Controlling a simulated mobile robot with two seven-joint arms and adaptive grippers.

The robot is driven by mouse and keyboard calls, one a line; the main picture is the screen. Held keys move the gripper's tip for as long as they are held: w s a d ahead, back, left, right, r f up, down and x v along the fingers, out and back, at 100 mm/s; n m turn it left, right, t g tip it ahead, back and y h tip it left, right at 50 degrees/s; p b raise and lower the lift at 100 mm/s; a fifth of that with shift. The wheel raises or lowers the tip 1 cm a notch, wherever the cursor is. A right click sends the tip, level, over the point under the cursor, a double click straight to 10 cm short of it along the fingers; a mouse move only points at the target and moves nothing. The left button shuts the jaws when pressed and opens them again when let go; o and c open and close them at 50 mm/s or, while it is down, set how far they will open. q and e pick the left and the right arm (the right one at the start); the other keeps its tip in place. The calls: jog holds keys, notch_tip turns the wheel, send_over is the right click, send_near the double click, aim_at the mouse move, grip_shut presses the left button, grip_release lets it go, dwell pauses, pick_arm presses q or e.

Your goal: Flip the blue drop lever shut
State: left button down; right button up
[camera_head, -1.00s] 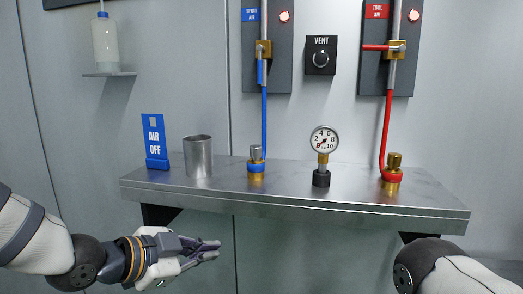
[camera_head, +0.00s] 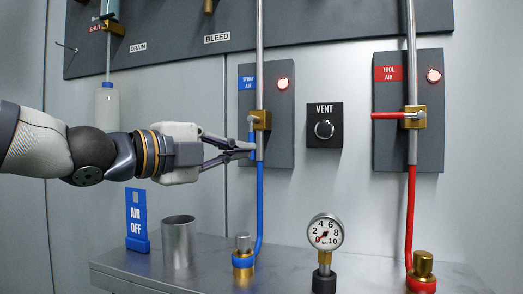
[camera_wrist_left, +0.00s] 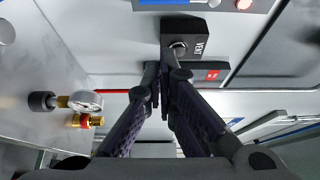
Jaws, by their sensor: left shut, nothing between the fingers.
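The blue drop lever (camera_head: 251,131) is on the brass valve (camera_head: 262,119) of the SPRAY AIR panel (camera_head: 281,137). It hangs down along the left side of the steel pipe, pointing at the floor. My left gripper (camera_head: 252,149) comes in from the left with its fingers shut and empty. Its tips are at the lower part of the lever and hide some of it; I cannot tell whether they touch. In the left wrist view the shut fingers (camera_wrist_left: 160,72) fill the middle, and I cannot make out the lever there. My right gripper is out of view.
The VENT box (camera_head: 324,125) is right of the lever. The red lever (camera_head: 388,116) on the TOOL AIR panel sticks out left, level. Below are a shelf (camera_head: 200,270), a metal cup (camera_head: 178,243), an AIR OFF sign (camera_head: 136,221) and a gauge (camera_head: 325,232).

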pick_arm(q)
jog(key=x, duration=1)
jog(key=a, duration=0.3)
jog(key=shift+w+a+f, duration=0.1)
jog(key=shift+w+a, duration=0.15)
jog(key=shift+a, duration=0.15)
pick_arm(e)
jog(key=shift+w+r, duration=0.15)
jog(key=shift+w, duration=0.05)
pick_arm(q)
jog(key=shift+a, duration=0.1)
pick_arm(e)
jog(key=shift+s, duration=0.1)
